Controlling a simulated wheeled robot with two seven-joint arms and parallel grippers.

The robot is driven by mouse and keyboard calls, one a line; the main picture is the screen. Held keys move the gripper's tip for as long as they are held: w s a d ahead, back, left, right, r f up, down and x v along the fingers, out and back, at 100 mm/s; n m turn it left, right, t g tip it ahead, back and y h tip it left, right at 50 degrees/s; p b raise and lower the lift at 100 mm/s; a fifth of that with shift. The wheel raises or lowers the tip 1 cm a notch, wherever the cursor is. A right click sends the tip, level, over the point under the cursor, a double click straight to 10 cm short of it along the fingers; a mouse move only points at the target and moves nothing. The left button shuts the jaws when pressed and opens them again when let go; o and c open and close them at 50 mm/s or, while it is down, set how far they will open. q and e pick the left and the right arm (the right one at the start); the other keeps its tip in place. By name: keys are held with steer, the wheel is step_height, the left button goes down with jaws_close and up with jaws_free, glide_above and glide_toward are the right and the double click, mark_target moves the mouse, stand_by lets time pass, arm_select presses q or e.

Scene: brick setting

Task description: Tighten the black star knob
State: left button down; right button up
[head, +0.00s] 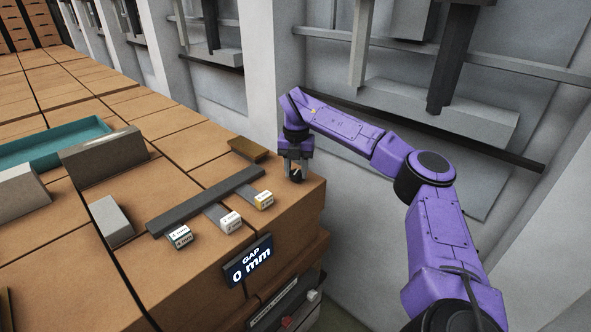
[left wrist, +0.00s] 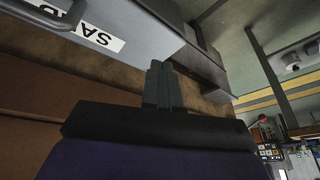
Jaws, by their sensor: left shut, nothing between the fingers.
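The black star knob (head: 297,175) is a small dark shape at the right front corner of the brick-coloured surface. My right gripper (head: 294,170) points down right over it, with grey fingers at the knob's height. The fingers hide part of the knob, and I cannot tell whether they press on it. My left gripper (left wrist: 160,68) is shut and empty in the left wrist view; it does not show in the head view.
A dark bar (head: 207,201) with several labelled blocks lies left of the knob. A teal tray (head: 50,143) and grey blocks (head: 110,221) stand further left. In the left wrist view, a grey box (left wrist: 125,30) labelled "SAND" is close to the left fingers.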

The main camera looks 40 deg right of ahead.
mark_target(296, 172)
arm_select(q)
step_height(296, 172, down, 3)
steer(key=b, duration=0.3)
steer(key=shift+f, duration=0.2)
arm_select(e)
steer(key=shift+f+m, duration=0.4)
steer(key=shift+m, duration=0.6)
arm_select(q)
steer(key=shift+f+b, duration=0.45)
steer(key=shift+b, duration=0.2)
arm_select(e)
steer(key=shift+r+m, duration=0.3)
steer(key=shift+m, duration=0.3)
arm_select(q)
steer(key=shift+r, duration=0.15)
arm_select(e)
steer(key=shift+r, duration=0.1)
steer(key=o, duration=1.1)
steer(key=shift+c, duration=0.2)
steer(key=shift+r, duration=0.1)
arm_select(q)
steer(key=shift+f, duration=0.3)
arm_select(e)
step_height(296, 172, up, 10)
steer(key=shift+r, duration=0.2)
steer(key=shift+f, duration=0.1)
